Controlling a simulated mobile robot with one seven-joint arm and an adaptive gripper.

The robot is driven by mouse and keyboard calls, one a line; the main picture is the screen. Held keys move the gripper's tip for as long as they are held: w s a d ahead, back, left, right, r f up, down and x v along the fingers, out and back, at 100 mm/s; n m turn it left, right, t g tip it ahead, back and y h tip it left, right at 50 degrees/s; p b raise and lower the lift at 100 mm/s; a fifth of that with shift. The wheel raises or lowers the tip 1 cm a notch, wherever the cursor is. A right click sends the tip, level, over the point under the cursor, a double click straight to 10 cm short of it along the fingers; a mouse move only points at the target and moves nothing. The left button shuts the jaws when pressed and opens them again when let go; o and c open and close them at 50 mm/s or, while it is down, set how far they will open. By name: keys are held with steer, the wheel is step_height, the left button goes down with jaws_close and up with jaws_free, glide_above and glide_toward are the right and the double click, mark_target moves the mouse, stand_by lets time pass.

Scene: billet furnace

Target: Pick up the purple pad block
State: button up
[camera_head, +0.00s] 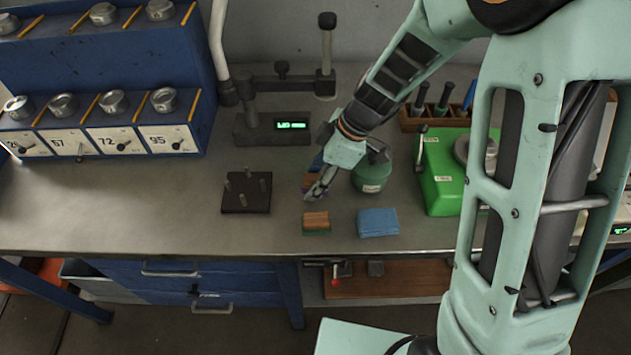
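A small block with a brown top and a dark, purplish lower edge (308,182) sits on the grey bench, partly hidden by my gripper. It looks like the purple pad block, but its pad colour is hard to make out. My gripper (317,192) is low over the bench at this block's right side, pointing down and left. The fingers overlap the block in the picture. I cannot tell whether they touch it or how far apart they are. A similar block with a wooden top and green pad (316,223) lies in front, nearer the bench edge.
A blue folded cloth or sponge (377,222) lies to the front right. A round green container (371,175) stands close right of my gripper. A dark pegged plate (246,193) is left, a green scale-like device (440,185) right. The left front bench is clear.

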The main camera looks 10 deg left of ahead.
steer(key=c, duration=1)
steer(key=shift+r, duration=0.1)
